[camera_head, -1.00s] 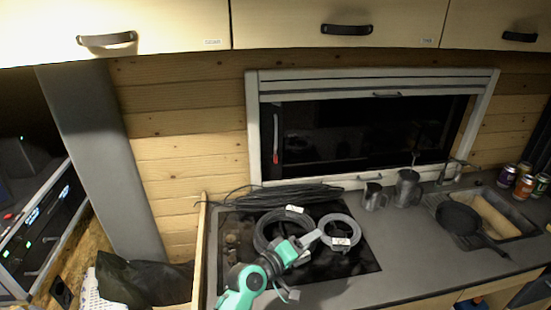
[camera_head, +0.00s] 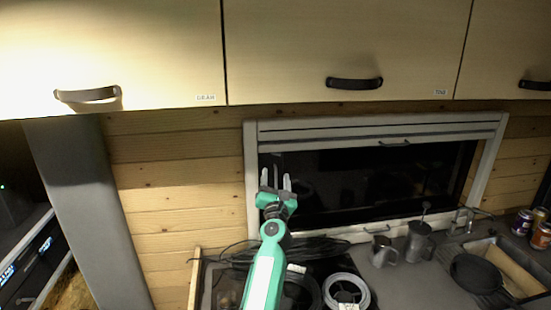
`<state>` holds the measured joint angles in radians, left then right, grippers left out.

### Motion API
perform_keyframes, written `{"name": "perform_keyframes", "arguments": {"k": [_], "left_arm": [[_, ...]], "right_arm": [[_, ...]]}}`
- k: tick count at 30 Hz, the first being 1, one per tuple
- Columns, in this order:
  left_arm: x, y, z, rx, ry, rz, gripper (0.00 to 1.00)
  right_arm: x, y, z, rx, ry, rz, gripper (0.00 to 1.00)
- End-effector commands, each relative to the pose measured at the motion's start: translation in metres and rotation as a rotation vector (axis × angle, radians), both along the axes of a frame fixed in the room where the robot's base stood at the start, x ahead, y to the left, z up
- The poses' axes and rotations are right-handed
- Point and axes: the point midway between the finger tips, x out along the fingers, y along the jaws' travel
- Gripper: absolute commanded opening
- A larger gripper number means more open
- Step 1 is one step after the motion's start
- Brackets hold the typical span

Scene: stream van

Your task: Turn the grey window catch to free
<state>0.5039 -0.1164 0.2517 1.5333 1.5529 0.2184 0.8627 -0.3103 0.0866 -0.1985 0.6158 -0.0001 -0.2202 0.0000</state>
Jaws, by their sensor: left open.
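The window (camera_head: 370,185) is in the back wall, with a pale grey frame and dark glass. My left gripper (camera_head: 276,181) points up in front of the window's left side, with its two fingers apart. A narrow light grey upright piece (camera_head: 275,173) shows between the fingers; it may be the grey window catch, but its lower part is hidden by my gripper. I cannot tell whether the fingers touch it. My right gripper is not in view.
Overhead cupboards (camera_head: 290,50) with dark handles hang above the window. A grey post (camera_head: 85,200) stands at left.

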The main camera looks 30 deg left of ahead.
Motion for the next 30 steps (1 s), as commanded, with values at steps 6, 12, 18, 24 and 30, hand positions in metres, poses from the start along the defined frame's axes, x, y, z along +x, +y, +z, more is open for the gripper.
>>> {"name": "perform_keyframes", "arguments": {"k": [6, 12, 18, 24, 30], "left_arm": [[0.038, 0.021, 0.018, 0.006, 0.001, 0.001, 0.55], [0.062, 0.033, 0.028, 0.005, 0.001, 0.001, 0.55], [0.072, 0.039, 0.031, 0.005, 0.002, 0.001, 0.55], [0.073, 0.040, 0.032, 0.003, 0.001, 0.001, 0.55], [0.073, 0.040, 0.032, 0.004, 0.001, 0.001, 0.37]], "right_arm": [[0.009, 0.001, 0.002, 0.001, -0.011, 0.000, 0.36], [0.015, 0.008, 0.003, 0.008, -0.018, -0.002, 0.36], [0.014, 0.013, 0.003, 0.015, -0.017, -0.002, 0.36], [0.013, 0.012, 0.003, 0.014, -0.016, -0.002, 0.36], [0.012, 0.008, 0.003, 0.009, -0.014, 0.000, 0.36]]}}
